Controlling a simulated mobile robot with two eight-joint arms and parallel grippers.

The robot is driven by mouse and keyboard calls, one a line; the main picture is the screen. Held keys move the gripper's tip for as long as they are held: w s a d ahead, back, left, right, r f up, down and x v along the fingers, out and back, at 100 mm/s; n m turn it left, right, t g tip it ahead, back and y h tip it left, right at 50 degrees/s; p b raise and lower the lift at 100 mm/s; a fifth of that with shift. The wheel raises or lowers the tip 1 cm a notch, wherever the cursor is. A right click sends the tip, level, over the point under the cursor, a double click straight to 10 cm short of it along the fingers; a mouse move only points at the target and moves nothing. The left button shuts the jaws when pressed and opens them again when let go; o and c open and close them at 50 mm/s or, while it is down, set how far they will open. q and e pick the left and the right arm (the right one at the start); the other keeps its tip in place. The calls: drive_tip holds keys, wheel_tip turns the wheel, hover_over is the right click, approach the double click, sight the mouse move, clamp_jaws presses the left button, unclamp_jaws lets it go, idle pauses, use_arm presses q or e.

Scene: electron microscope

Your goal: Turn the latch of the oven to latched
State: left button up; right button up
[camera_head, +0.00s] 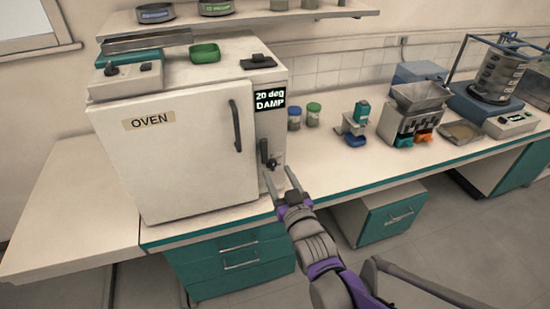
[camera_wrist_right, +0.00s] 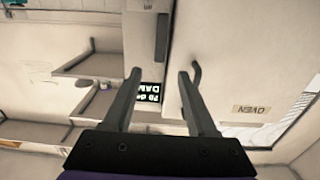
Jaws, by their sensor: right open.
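The white oven (camera_head: 175,145) stands on the bench with its door shut and a label reading OVEN. Its dark latch (camera_head: 265,152) points roughly upright on the panel right of the door, below the display (camera_head: 270,99) reading "20 deg DAMP". My right gripper (camera_head: 278,170) is open and empty, its fingertips just below and in front of the latch. In the right wrist view, upside down, the open fingers (camera_wrist_right: 159,75) point toward the panel, and a dark upright part, apparently the latch (camera_wrist_right: 162,37), shows beyond them. Contact cannot be told. My left gripper is not in view.
The door's dark handle (camera_head: 236,125) is left of the latch. Jars (camera_head: 313,114) and lab devices stand to the right. The bench front near the latch is clear.

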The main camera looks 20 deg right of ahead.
sight(265, 147)
drive_tip(key=w, duration=1)
drive_tip(key=shift+w+a, duration=0.2)
drive_tip(key=shift+w, duration=0.15)
clamp_jaws()
